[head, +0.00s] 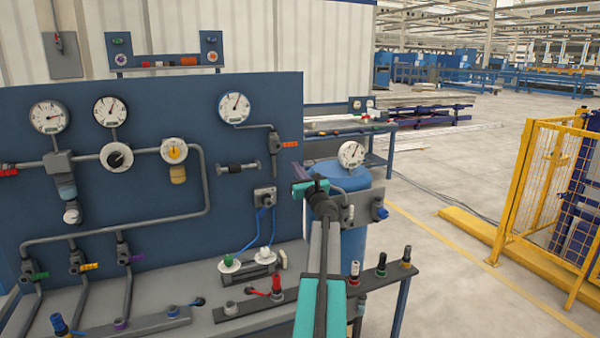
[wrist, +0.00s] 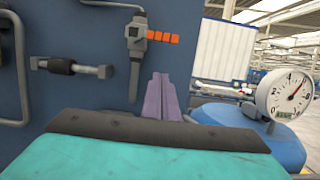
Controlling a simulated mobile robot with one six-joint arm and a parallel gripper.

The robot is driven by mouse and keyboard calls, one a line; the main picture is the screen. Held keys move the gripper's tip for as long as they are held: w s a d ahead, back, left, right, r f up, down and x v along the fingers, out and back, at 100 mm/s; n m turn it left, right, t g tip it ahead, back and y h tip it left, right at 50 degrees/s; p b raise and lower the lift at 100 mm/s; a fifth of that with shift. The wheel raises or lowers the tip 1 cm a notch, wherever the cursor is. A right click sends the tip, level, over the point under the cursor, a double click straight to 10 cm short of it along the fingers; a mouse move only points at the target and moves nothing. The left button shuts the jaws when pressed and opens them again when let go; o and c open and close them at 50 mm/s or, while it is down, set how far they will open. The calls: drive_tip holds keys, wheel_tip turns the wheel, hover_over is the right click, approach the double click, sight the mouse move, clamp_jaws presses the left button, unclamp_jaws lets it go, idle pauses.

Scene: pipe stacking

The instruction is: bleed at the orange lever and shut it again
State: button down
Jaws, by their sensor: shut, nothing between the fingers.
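The orange lever (head: 289,144) sticks out level to the right from a grey valve (head: 274,142) near the right edge of the blue panel. It lies crosswise to the valve's vertical pipe. In the wrist view the orange lever (wrist: 163,38) is at the top centre, unobstructed. My gripper (head: 303,171) is below the lever, apart from it, in front of the panel's right edge. In the wrist view its purple fingers (wrist: 160,80) are together and empty, pointing up below the lever. A round white gauge (head: 235,107) is piped to this valve.
A blue tank (head: 342,180) with a gauge (head: 351,154) stands right of the panel, close behind my gripper. A grey horizontal fitting (head: 238,167) is left of the valve. A bench rail (head: 245,306) with several coloured knobs runs below. A yellow fence (head: 545,190) is far right.

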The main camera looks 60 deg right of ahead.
sight(285, 145)
drive_tip(key=shift+w+d+r+p, duration=0.3)
drive_tip(key=shift+w+r+p, duration=0.15)
drive_tip(key=shift+r, duration=0.35)
drive_tip(key=shift+w+d+r+p, duration=0.3)
drive_tip(key=shift+r+p, duration=0.25)
drive_tip(key=shift+r, duration=0.25)
drive_tip(key=shift+w+d+r+p, duration=0.25)
drive_tip(key=shift+w+r+p, duration=0.25)
drive_tip(key=shift+r, duration=0.3)
drive_tip(key=shift+w+a, duration=0.1)
drive_tip(key=shift+w, duration=0.05)
